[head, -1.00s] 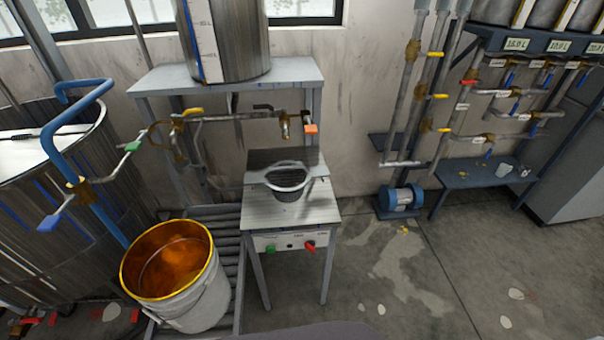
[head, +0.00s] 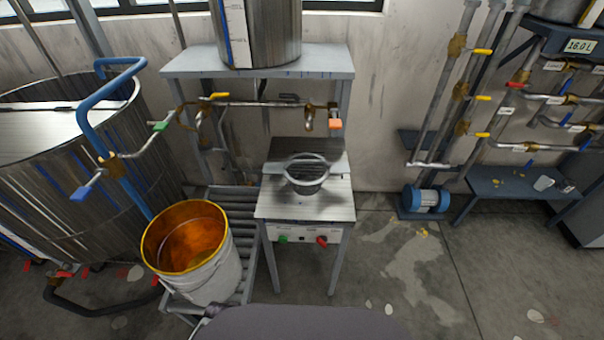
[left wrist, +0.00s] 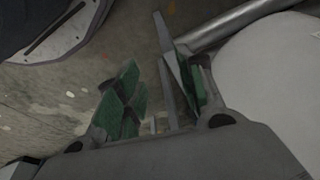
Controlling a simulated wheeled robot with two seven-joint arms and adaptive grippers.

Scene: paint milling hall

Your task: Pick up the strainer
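The strainer (head: 306,184) is a dark round bowl with a grey rim. In the head view it sits on the small steel stand (head: 330,205) in the middle, below a pipe outlet in the picture. No gripper is near it in the head view. In the left wrist view my left gripper (left wrist: 156,95) has its green-padded fingers apart with nothing between them. It hangs over the floor, and the strainer is not in that view. My right gripper is in neither view.
A white bucket (head: 213,278) with orange inside stands left of the stand on a roller rack (head: 243,258). Valves and pipes (head: 265,103) run above the stand. A large tank (head: 60,170) is at the left. A blue pump (head: 426,199) is at the right. The floor right of the stand is open.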

